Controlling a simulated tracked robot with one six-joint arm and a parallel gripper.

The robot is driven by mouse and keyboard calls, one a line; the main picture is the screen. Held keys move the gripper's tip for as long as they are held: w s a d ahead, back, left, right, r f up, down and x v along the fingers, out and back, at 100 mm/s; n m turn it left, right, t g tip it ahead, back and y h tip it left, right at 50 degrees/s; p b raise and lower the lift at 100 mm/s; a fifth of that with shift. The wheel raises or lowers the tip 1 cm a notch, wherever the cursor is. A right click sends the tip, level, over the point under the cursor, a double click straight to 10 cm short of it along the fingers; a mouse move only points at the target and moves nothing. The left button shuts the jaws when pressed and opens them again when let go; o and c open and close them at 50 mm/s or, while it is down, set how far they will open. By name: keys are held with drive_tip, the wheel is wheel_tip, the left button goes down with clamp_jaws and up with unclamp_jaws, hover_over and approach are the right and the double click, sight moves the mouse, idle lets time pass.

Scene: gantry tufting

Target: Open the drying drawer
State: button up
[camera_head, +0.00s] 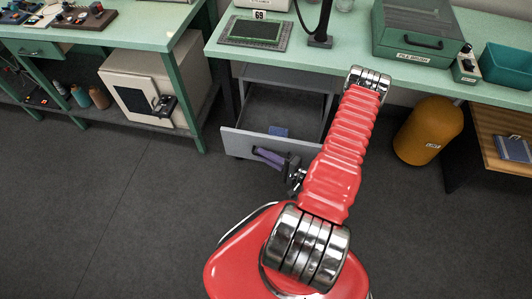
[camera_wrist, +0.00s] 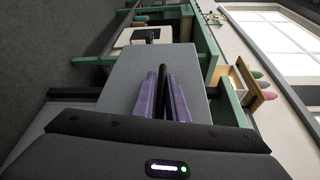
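The drying drawer (camera_head: 240,144) is pulled out from under the right green bench. Its grey front faces me and its inside shows, with a small blue thing (camera_head: 279,131) in it. In the wrist view the grey drawer front (camera_wrist: 135,70) fills the middle. My gripper (camera_head: 258,152) is at the drawer front, its purple fingers pointing at it. In the wrist view my gripper (camera_wrist: 165,75) has its fingers close on both sides of the dark bar handle (camera_wrist: 163,82). My red arm covers the right part of the drawer.
The bench top (camera_head: 350,62) above holds a green case (camera_head: 415,35) and a dark panel (camera_head: 255,32). An orange cylinder (camera_head: 428,130) stands right of the drawer. A beige cabinet (camera_head: 150,85) is under the left bench. The floor (camera_head: 130,200) in front is clear.

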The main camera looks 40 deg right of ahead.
drive_tip(key=o, duration=0.4)
drive_tip(key=shift+s, duration=0.1)
drive_tip(key=v, duration=1.3)
drive_tip(key=shift+s+d, duration=0.1)
drive_tip(key=shift+s, duration=0.2)
drive_tip(key=shift+m, duration=0.3)
idle(0.5)
